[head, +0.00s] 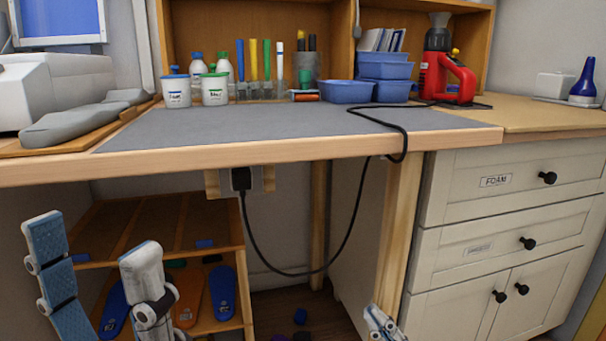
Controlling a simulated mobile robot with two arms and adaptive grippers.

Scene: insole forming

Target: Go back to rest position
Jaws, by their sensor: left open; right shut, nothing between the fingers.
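My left gripper (92,243) is at the lower left of the head view, its two blue-and-white fingers spread wide with nothing between them. It appears below the level of the table top, in front of the open shelf (160,222). My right gripper (381,322) shows only by its fingertips at the bottom edge, right of centre, near the wooden table leg (401,240). Its fingers are together and hold nothing. The rest of both arms is out of the view.
The workbench's wooden front edge (250,153) runs above both grippers. A black cable (340,245) hangs from it to a socket. Blue and orange insoles (188,298) lie in the shelf. A white drawer cabinet (480,240) stands at right. The grey mat (270,127) is mostly clear in front.

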